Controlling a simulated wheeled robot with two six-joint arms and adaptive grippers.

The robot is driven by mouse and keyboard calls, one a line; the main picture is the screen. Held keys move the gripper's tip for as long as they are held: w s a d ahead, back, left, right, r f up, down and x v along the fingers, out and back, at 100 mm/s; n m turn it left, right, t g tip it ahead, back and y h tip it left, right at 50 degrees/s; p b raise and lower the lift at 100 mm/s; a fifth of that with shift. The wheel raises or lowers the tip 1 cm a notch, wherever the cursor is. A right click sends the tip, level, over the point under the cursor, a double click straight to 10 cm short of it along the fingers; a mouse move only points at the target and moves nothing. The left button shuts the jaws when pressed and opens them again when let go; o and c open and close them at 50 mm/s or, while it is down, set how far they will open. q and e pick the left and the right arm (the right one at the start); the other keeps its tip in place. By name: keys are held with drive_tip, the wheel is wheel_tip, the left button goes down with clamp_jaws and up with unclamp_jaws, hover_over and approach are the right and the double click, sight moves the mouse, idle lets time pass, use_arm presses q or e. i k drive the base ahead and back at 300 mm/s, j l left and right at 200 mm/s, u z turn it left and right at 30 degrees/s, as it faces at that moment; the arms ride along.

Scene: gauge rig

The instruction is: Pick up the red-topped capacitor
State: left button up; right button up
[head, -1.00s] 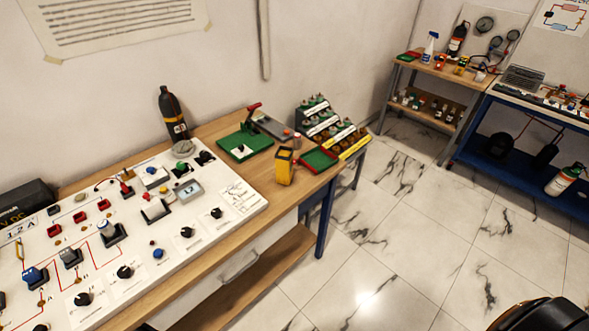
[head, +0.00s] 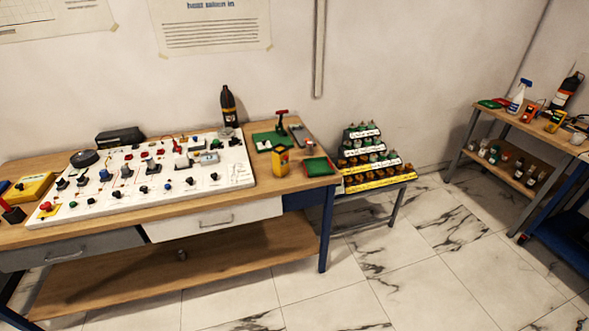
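I cannot pick out a red-topped capacitor for sure at this size. A small cylinder with a reddish upper part (head: 310,145) stands on the bench top (head: 255,200), just behind the green tray with a red rim (head: 319,167). A stepped rack (head: 378,181) to the right of the bench holds rows of small parts with green and brown tops; no red top shows clearly there. Neither of my grippers is in view.
A white circuit board (head: 215,175) with switches and knobs covers much of the bench. A shelf table (head: 515,130) is at far right. The marble floor in front is clear.

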sight(309, 145)
drive_tip(key=i+l+u, duration=0.2)
drive_tip(key=i+l, duration=0.2)
drive_tip(key=i, duration=0.3)
drive_tip(key=i+l+u, duration=0.25)
drive_tip(key=i+l, duration=0.3)
drive_tip(key=i, duration=0.1)
